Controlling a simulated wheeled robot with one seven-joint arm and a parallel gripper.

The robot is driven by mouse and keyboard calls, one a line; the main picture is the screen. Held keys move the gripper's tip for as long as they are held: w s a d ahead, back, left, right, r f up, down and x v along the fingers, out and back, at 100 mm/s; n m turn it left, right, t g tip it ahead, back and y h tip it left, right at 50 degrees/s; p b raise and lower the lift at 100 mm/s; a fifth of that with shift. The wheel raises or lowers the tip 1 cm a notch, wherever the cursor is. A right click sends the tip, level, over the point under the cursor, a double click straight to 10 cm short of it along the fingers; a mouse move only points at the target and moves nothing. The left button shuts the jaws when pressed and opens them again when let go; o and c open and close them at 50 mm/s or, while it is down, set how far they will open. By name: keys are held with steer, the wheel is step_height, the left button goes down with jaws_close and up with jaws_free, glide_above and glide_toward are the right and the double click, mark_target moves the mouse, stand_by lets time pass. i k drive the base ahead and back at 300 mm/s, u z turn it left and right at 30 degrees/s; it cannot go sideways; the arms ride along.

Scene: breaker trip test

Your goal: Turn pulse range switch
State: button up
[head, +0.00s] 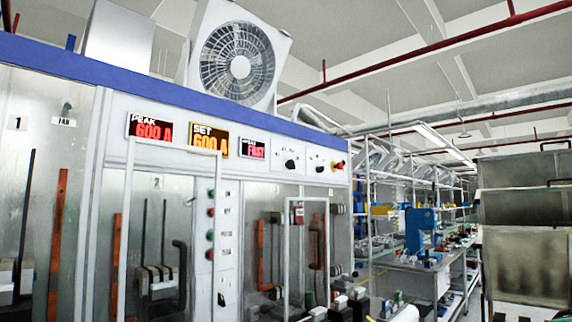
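The test cabinet's white upper panel (120,106) carries three lit displays: PEAK 600 A (150,129), SET 600 A (209,141) and a smaller one (252,149) that seems to read FAST. To their right are a black rotary knob (291,165) and a second black knob (320,168), with a red and yellow button (338,166) at the end. Their labels are too small to read, so I cannot tell which knob is the pulse range switch. Another black switch (221,299) sits low on the vertical strip. My gripper is not in view.
White door frames with handles (216,190) stand out from the cabinet front. A large fan (240,62) sits on top. Benches with a blue machine (420,228) are at the right, with a grey metal unit (524,260) at the far right.

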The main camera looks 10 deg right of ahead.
mark_target(290, 164)
steer(key=k, duration=0.65)
steer(key=z, duration=0.45)
steer(key=i, duration=0.55)
steer(key=z, duration=0.85)
steer(key=i, duration=1.15)
steer(key=u, duration=0.5)
steer(key=i, duration=0.9)
steer(key=u, duration=0.75)
